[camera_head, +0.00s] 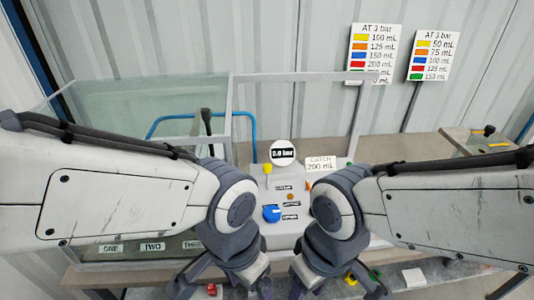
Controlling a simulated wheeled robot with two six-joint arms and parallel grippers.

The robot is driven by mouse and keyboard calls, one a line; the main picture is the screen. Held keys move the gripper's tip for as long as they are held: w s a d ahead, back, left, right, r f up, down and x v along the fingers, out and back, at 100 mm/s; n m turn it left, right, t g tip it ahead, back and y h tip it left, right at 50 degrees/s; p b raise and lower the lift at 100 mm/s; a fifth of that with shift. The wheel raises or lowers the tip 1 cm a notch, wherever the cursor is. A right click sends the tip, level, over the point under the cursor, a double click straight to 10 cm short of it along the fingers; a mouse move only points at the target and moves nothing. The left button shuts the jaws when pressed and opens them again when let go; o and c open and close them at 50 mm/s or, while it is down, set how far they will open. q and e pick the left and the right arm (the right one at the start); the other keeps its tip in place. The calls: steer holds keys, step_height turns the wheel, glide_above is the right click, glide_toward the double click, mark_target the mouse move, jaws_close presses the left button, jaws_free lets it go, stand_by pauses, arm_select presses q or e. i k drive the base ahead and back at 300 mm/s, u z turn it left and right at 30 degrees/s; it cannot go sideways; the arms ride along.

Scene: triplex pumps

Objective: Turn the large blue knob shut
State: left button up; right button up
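The blue knob (271,213) sits on a light grey sloped panel (288,239) at the middle of the head view, between my two arms. Small dark labels lie beside it. My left gripper (222,291) is at the bottom edge, below and left of the knob, with its fingers spread. My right gripper (338,291) is at the bottom edge, below and right of the knob, also spread. Both are apart from the knob. The lowest finger parts are cut off by the picture edge, and my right arm hides the panel's right part.
A gauge reading "0.0 bar" (283,153) and a "CATCH 200 mL" sign (320,164) stand behind the knob. A glass tank (150,108) is at left. Two colour charts (373,52) (433,55) stand at the back.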

mark_target(271, 215)
steer(key=k, duration=1.15)
steer(key=z, duration=0.45)
steer(key=i, duration=1.3)
steer(key=u, duration=0.75)
